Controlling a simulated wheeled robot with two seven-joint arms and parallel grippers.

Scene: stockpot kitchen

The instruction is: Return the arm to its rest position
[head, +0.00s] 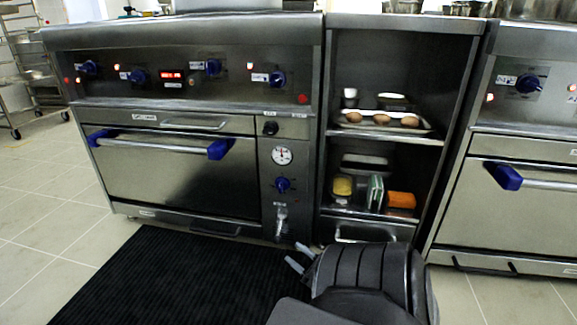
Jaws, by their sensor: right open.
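My right gripper (298,256) shows at the bottom middle, in front of the lower end of the open shelf unit. Its two light grey fingertips are apart with nothing between them. My dark right arm hides part of the floor and of the drawer under the shelves. My left gripper is not in view.
A steel range (180,178) with blue knobs and a closed oven door stands at the left. A shelf unit (333,140) holds a tray of brown round items (381,119) and several containers. Another range (535,215) stands at the right. A black mat (170,280) lies on the tiled floor.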

